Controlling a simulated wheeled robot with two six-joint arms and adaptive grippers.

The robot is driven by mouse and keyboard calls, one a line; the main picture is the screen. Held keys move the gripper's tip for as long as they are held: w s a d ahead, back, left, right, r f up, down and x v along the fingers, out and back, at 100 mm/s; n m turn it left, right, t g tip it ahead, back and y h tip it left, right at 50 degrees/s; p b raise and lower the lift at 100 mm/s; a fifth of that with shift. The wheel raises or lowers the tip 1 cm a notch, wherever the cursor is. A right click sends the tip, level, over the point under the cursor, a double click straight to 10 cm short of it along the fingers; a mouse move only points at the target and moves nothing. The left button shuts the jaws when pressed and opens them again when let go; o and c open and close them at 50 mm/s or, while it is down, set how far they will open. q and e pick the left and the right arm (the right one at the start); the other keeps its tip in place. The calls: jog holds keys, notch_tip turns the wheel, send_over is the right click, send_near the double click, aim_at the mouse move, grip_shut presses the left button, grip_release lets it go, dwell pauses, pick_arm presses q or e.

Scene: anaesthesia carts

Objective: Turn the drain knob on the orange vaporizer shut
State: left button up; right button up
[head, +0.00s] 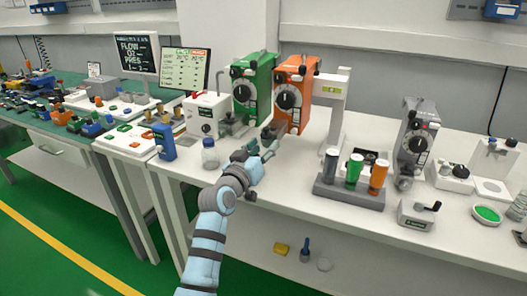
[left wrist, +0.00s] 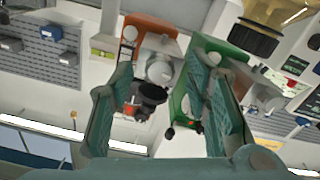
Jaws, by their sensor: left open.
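The orange vaporizer (head: 295,82) stands upright at the back of the white bench, with a dark round dial (head: 289,98) on its front. My left gripper (head: 270,141) is open in front of its lower part and hides much of its base in the head view. In the left wrist view the orange vaporizer (left wrist: 147,30) appears between the open fingers, with a black round knob (left wrist: 152,93) and small red parts low on it. No contact with the knob is visible, and I cannot tell its turn position. My right gripper is not in view.
A green vaporizer (head: 252,82) stands close on the left of the orange one. A rack with coloured bottles (head: 348,194) and a grey vaporizer (head: 418,135) are to the right. A clear jar (head: 210,155) stands near the front edge, left of my gripper.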

pick_arm(q)
grip_shut()
jog(key=shift+m, duration=0.7)
grip_release()
jog(key=v, duration=1.2)
